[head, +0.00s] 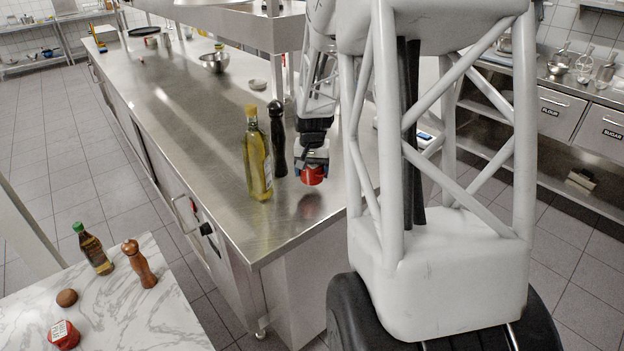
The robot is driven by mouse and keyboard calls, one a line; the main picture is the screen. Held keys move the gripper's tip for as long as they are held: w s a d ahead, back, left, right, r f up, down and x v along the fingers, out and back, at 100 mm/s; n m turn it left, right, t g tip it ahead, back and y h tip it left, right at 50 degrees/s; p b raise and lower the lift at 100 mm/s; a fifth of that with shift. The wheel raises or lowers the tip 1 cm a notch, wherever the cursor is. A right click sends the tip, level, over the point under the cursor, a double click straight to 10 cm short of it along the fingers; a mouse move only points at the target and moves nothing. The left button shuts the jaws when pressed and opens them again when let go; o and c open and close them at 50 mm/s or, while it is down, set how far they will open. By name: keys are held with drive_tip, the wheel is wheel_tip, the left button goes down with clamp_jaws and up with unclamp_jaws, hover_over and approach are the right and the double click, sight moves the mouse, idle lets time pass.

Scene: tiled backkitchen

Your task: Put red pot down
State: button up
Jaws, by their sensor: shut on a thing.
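The red pot (312,177) is small and hangs under my gripper (312,166), near the front right end of the steel counter (205,110). My gripper is shut on it, seen from behind. The jaws and arm hide the pot's upper part. A reddish reflection shows on the steel below the pot, with a gap between them, so the pot looks a little above the surface. The exact height is hard to tell.
A yellow oil bottle (257,160) and a black pepper mill (277,142) stand just left of the pot. A steel bowl (215,62) is further back. A marble table (130,310) at bottom left holds a red-lidded jar (63,335), a bottle and a wooden mill.

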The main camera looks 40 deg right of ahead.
sight(312, 179)
drive_tip(key=shift+f, duration=1.65)
drive_tip(key=shift+f, duration=0.1)
drive_tip(key=o, duration=1.1)
drive_tip(key=shift+r, duration=6.1)
